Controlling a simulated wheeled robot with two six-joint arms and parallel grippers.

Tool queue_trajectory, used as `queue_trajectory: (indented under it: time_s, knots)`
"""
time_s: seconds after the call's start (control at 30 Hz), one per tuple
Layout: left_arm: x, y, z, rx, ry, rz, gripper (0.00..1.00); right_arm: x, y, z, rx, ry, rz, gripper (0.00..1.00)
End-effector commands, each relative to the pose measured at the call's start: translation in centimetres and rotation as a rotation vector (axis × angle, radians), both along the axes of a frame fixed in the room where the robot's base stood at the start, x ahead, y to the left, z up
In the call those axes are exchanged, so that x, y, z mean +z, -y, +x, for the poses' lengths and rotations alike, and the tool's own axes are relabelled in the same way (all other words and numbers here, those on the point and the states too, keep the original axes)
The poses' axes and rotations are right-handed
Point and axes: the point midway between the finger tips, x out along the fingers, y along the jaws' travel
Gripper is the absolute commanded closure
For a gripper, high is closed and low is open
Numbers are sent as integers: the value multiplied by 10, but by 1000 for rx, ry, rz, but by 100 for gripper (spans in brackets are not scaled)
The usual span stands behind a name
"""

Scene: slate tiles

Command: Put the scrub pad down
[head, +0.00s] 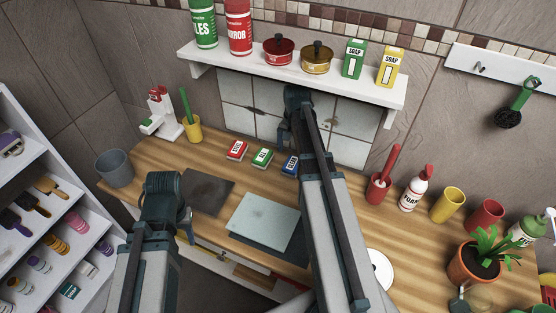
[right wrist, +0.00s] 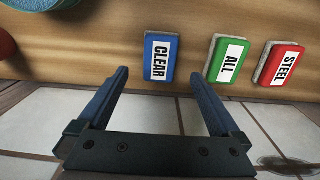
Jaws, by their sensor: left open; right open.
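A blue scrub pad (head: 290,164) labelled CLEAR lies on the wooden counter, partly covered by my right arm in the head view. In the right wrist view the blue pad (right wrist: 159,57) lies just beyond the fingertips of my right gripper (right wrist: 158,77), roughly in line with the gap. That gripper is open with nothing between its fingers. A green pad (head: 262,157) labelled ALL and a red pad (head: 237,150) labelled STEEL lie in a row beside it. My left gripper (head: 186,222) is open over the counter's front left, with no object visible in it.
A dark mat (head: 207,191) and a pale board (head: 264,221) lie on the counter. A wall shelf (head: 290,72) with pots, bottles and boxes overhangs the back. A red cup (head: 378,189) with a brush and a foam bottle (head: 414,188) stand to the right.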

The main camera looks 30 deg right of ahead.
Motion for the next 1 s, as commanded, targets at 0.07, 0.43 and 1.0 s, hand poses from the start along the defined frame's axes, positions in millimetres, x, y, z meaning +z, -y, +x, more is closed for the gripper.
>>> queue_trajectory:
  time_s: [0.07, 0.43, 1.0]
  knots:
    - [-1, 0, 0, 0, 0, 0, 50, -1, 0, 0, 1, 0, 0, 0]
    - [-1, 0, 0, 0, 0, 0, 50, 0, -161, -53, 505, -39, -30, 0]
    - [-1, 0, 0, 0, 0, 0, 50, 1, -304, -165, 1195, -95, -81, 0]
